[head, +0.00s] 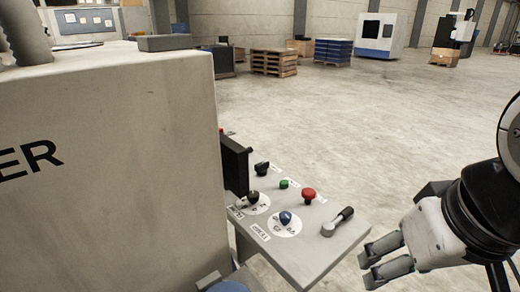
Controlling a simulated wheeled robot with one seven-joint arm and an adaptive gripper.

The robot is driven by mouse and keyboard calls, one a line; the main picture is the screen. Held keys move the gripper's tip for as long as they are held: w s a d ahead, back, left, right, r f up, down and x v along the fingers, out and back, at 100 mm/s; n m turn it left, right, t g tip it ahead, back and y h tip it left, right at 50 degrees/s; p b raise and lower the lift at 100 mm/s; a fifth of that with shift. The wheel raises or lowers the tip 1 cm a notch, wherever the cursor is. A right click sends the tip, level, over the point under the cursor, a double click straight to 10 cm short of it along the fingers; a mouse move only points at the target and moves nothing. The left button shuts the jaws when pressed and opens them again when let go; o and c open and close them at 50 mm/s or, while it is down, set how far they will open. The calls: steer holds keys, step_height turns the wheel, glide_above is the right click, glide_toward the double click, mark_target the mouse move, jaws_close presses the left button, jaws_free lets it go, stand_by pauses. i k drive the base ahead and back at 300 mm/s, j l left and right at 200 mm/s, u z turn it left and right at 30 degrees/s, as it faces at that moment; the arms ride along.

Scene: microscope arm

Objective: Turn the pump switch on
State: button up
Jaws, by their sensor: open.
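A grey control panel (302,250) juts out from the side of a large machine. It bears a black switch knob (262,168) at the back, a green button (284,183), a red button (309,194), a black dial (252,197), a blue-topped dial (285,217) and a black-handled lever (338,220). The small labels are too blurred to read surely, so I cannot tell which control is the pump switch. My gripper (368,264) is open and empty, right of the panel's front corner and apart from it, with its fingers pointing left.
The big beige machine body (110,150) fills the left side. A dark upright screen or plate (234,165) stands at the panel's left edge. The floor right of and behind the panel is clear. Pallets (274,63), blue crates (333,50) and other machines stand far back.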

mark_target(261, 168)
steer(key=k+u, duration=0.1)
steer(key=k, duration=0.55)
steer(key=i+l+u, duration=0.1)
steer(key=u, duration=1.5)
steer(key=l+u, duration=0.15)
steer(key=l, duration=5.2)
steer(key=i+l, duration=0.2)
steer(key=i, duration=0.25)
